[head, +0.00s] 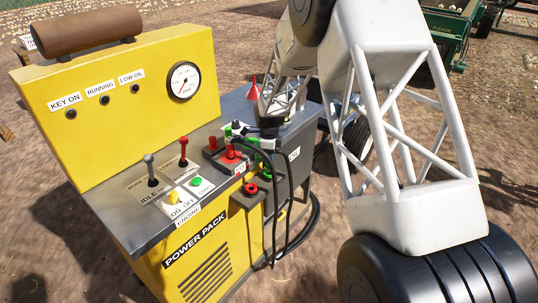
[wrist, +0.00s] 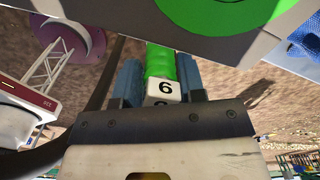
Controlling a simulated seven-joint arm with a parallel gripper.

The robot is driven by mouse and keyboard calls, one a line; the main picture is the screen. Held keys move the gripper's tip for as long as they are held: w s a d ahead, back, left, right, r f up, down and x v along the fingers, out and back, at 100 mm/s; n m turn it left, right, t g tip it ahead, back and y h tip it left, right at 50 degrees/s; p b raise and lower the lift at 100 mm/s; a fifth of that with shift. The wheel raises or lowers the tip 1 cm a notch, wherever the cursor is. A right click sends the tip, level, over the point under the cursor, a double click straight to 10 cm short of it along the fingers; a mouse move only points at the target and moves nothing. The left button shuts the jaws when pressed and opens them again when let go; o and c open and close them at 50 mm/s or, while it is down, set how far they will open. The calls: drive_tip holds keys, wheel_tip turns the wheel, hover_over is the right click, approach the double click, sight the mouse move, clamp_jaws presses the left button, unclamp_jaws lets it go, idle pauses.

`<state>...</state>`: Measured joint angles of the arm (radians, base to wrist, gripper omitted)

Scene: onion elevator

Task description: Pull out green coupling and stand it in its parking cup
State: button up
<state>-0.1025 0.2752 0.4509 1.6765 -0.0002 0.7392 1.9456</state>
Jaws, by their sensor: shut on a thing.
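The green coupling (wrist: 160,62) sits between the two blue fingers of my gripper (wrist: 160,82) in the wrist view, with a white block marked 6 (wrist: 164,88) at its near end. My gripper is shut on it. Its far end meets the edge of a grey surface, so I cannot tell whether it is seated in anything. A large green disc or ring (wrist: 225,8) lies on that grey surface. In the head view my gripper (head: 268,138) is at the right end of the power pack, with bits of green (head: 253,142) beside it; the arm and hoses hide the grip.
The yellow power pack (head: 225,235) carries levers, buttons and a gauge (head: 184,82). Red fittings (head: 231,155) stand left of my gripper, and a red-ringed cup (head: 251,188) sits on a lower ledge. Black hoses (head: 290,210) loop down its right side. A red funnel (head: 254,92) stands behind.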

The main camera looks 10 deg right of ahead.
drive_tip(key=shift+f, duration=1.5)
idle(2.2)
drive_tip(key=o, duration=1.1)
drive_tip(key=shift+o, duration=0.7)
drive_tip(key=shift+o, duration=1)
drive_tip(key=shift+w+r, duration=0.15)
drive_tip(key=shift+r, duration=0.8)
drive_tip(key=shift+a+r, duration=0.1)
drive_tip(key=shift+r, duration=2.55)
